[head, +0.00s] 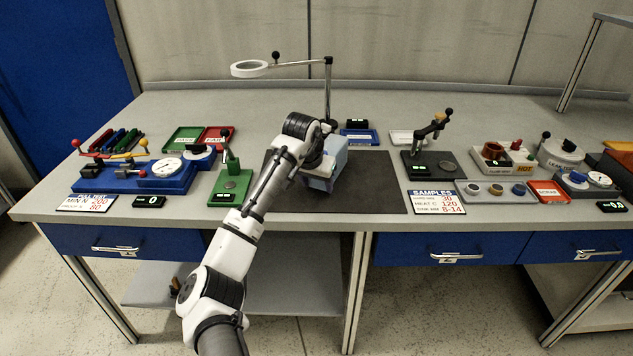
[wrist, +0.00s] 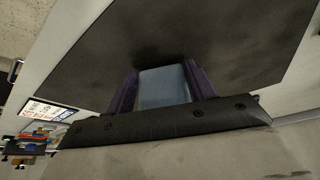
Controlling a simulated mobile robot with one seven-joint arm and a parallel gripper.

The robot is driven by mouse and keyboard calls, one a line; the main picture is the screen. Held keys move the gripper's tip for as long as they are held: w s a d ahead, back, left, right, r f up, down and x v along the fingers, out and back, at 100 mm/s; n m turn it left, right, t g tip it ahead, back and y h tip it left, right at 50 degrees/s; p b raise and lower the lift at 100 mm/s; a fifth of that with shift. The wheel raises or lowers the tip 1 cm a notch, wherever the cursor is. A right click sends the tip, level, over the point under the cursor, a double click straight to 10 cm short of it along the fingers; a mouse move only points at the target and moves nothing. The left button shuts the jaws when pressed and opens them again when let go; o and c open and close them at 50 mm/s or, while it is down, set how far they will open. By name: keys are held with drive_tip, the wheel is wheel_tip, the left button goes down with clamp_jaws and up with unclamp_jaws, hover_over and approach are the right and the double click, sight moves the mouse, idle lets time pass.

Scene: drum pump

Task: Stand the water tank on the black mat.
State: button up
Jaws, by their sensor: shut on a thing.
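The water tank (head: 338,157) is a pale blue, box-shaped tank over the middle of the black mat (head: 376,190) in the head view. My gripper (head: 322,167) is shut on it, with my wrist covering part of its left side. In the wrist view the tank (wrist: 163,87) sits between the two dark purple fingers of my gripper (wrist: 162,90). The black mat (wrist: 215,45) fills the area beyond it, with a dark shadow close to the tank. I cannot tell whether the tank's base touches the mat.
A magnifier lamp (head: 328,88) stands behind the mat. To the left are a green stand (head: 231,182) and a blue gauge unit (head: 150,175). To the right are a black stand (head: 430,165) and a samples card (head: 436,202). The mat's right part is bare.

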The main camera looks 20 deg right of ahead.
drive_tip(key=shift+f, duration=0.15)
drive_tip(key=o, duration=1.4)
drive_tip(key=shift+f, duration=0.15)
drive_tip(key=b+v, duration=0.2)
drive_tip(key=v, duration=1)
